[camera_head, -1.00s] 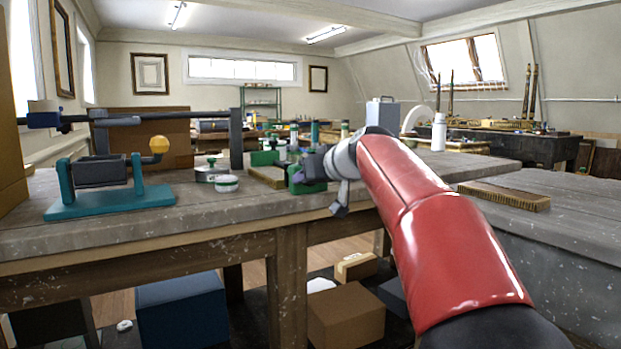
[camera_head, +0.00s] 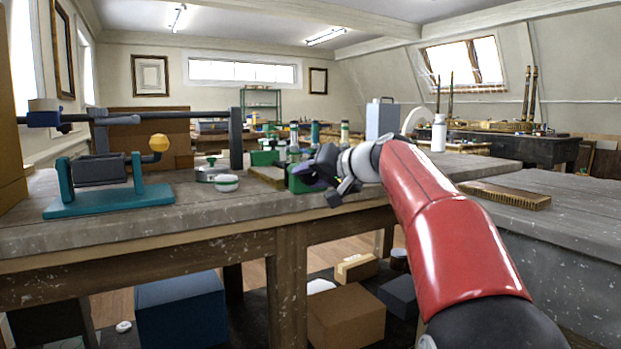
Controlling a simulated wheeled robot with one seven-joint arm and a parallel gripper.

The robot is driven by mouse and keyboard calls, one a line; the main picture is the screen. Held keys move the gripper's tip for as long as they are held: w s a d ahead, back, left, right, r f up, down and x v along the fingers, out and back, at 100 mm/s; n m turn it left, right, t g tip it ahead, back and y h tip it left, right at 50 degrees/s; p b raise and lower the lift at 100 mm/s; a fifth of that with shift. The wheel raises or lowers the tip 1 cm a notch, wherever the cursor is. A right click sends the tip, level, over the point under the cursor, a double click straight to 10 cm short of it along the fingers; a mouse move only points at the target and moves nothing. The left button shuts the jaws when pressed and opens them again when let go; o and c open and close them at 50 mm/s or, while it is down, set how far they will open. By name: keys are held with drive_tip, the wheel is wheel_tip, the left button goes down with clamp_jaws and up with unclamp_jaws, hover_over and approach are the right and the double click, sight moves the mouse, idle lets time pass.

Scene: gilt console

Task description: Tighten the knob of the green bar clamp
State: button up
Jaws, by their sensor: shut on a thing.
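The green bar clamp (camera_head: 303,183) sits at the front edge of the workbench, right of the round tins. Part of its green body shows behind and below my gripper (camera_head: 322,172). My gripper is at the clamp's right side, shut on a part of it that the fingers hide. That part is probably the knob, but I cannot see it clearly. My red arm reaches in from the lower right.
A teal stand with a yellow ball handle (camera_head: 159,142) is at the left of the worn workbench (camera_head: 110,230). A green-lidded tin (camera_head: 226,183) and small bottles stand near the clamp. A brush (camera_head: 505,194) lies on the right bench.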

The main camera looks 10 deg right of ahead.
drive_tip(key=shift+d+f, duration=0.1)
drive_tip(key=shift+f, duration=0.05)
drive_tip(key=o, duration=1)
drive_tip(key=v, duration=0.8)
drive_tip(key=shift+b, duration=0.4)
